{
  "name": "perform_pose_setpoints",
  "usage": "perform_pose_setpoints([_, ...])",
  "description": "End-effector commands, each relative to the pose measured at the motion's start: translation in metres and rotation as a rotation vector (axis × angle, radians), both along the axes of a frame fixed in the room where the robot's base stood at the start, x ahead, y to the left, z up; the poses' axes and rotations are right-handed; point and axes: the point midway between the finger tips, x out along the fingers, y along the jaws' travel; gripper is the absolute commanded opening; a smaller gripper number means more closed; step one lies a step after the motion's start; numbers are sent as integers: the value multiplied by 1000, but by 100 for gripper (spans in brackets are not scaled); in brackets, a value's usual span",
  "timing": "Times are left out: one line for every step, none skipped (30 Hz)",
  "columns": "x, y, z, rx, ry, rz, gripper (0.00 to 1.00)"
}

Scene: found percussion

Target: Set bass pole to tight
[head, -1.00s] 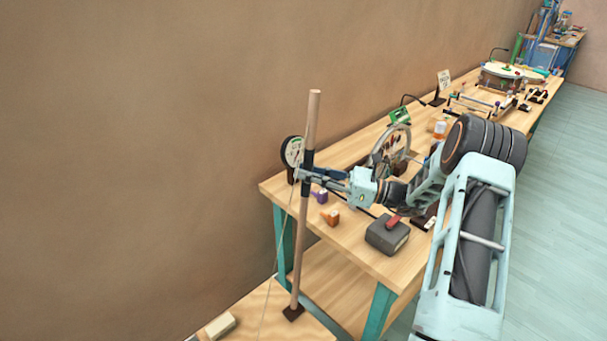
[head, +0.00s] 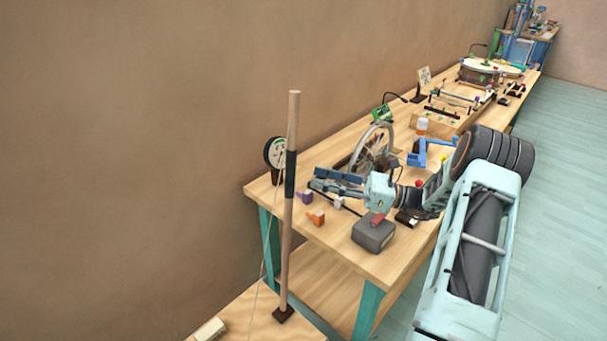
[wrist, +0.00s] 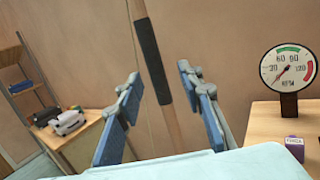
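The bass pole (head: 287,225) is a wooden rod with a dark sleeve, standing upright on a dark foot on the low plywood board. A thin string (head: 264,265) runs beside it. The pole also shows in the wrist view (wrist: 168,118), with its dark sleeve (wrist: 150,60) ahead of my gripper and between the fingers in the picture. My gripper (head: 316,180) is open with its blue fingers apart. It is to the right of the pole and apart from it in the head view. The fingers also show in the wrist view (wrist: 160,112), empty.
A round dial gauge (head: 275,152) marked RPM stands behind the pole. A grey box with a red top (head: 374,232), an orange block (head: 316,218) and a spoked wheel (head: 372,150) are on the workbench (head: 385,270). A pale block (head: 209,330) lies on the low board.

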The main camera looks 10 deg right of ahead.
Motion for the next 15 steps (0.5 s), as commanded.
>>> perform_pose_setpoints([-4, -10, -2, 0, 1, -3, 34])
perform_pose_setpoints([-5, -15, -3, -1, 2, -3, 34])
perform_pose_setpoints([-8, -20, -4, 0, 2, -4, 34])
perform_pose_setpoints([-10, -24, -5, 0, 1, -4, 34])
perform_pose_setpoints([-11, -27, -5, 0, 1, -3, 34])
perform_pose_setpoints([-12, -31, -6, -1, 1, -2, 34])
perform_pose_setpoints([-13, -33, -6, -1, 1, -2, 34])
perform_pose_setpoints([-14, -35, -6, -1, 1, -2, 34])
perform_pose_setpoints([-15, -37, -7, -1, 1, -3, 34])
perform_pose_setpoints([-15, -38, -7, -1, 1, -3, 34])
perform_pose_setpoints([-16, -39, -7, -1, 1, -3, 34])
perform_pose_setpoints([-16, -39, -7, -1, 1, -3, 34])
perform_pose_setpoints([-16, -39, -7, -1, 1, -2, 34])
perform_pose_setpoints([-16, -39, -7, -1, 1, -2, 34])
perform_pose_setpoints([-16, -39, -7, -1, 1, -2, 34])
